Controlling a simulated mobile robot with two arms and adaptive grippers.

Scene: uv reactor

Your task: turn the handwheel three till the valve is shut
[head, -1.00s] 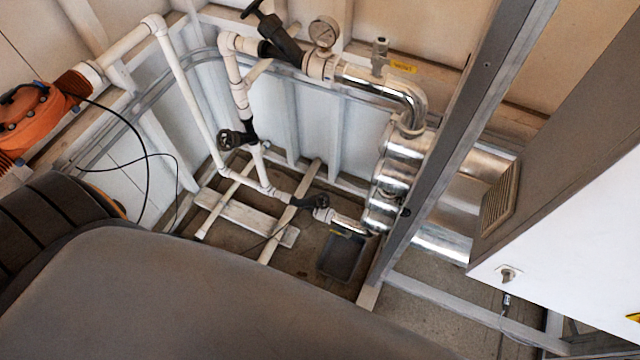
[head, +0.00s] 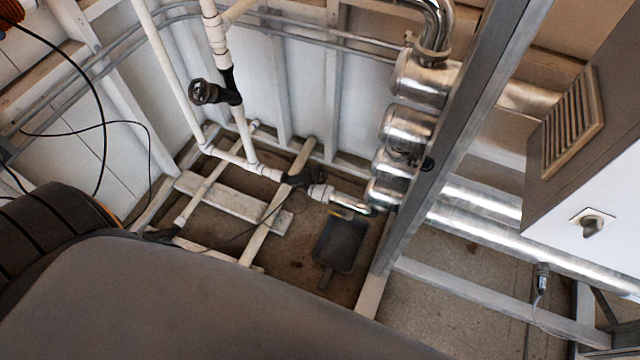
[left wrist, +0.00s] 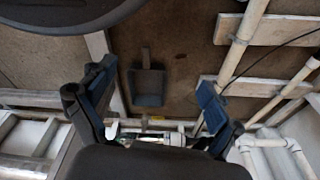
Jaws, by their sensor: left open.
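Two black handwheels show in the head view. One handwheel (head: 202,92) sits on the white vertical pipe at upper centre-left. The other, a low dark valve with its handwheel (head: 314,176), sits on the pipe near the floor, just left of the shiny metal pipe end. I cannot read which is number three. My left gripper (left wrist: 155,80) shows in the left wrist view with its blue-padded fingers wide apart and nothing between them. It points over the floor and low pipes. No gripper shows in the head view, and my right gripper is not in view.
A grey dustpan (head: 340,245) lies on the floor; it also shows in the left wrist view (left wrist: 148,88). A grey metal post (head: 455,140) rises right of the valves. A white cabinet (head: 590,200) stands at right. Shiny cylinders (head: 410,125) stand behind the post. A black cable hangs at left.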

